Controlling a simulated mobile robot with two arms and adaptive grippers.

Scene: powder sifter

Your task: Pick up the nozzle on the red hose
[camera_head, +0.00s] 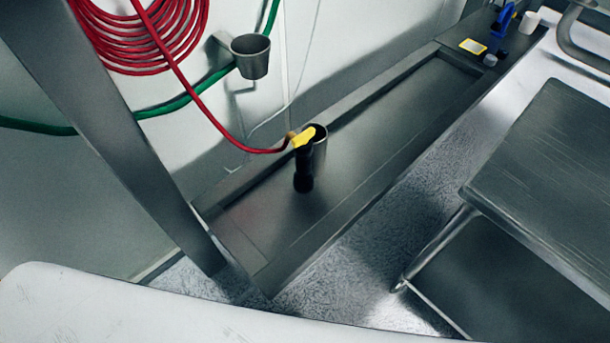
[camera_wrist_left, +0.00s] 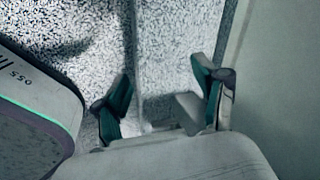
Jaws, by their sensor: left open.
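The nozzle (camera_head: 304,170), black with a yellow part at its top, stands about upright at the long metal trough, beside or in a small grey cylinder; I cannot tell which. The red hose (camera_head: 215,112) runs down from a coil on the wall to the nozzle's top. My left gripper (camera_wrist_left: 160,84) shows only in the left wrist view. Its two dark green fingers are apart with nothing between them, above a speckled floor. The nozzle is not in that view. My right gripper is in neither view.
The metal trough (camera_head: 250,262) runs along the wall. A slanted metal post (camera_head: 110,130) stands at left. A metal table (camera_head: 545,180) is at right, with speckled floor (camera_head: 375,245) between. A wall cup (camera_head: 250,58) and green hose (camera_head: 190,97) are above. Small items sit at the far end.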

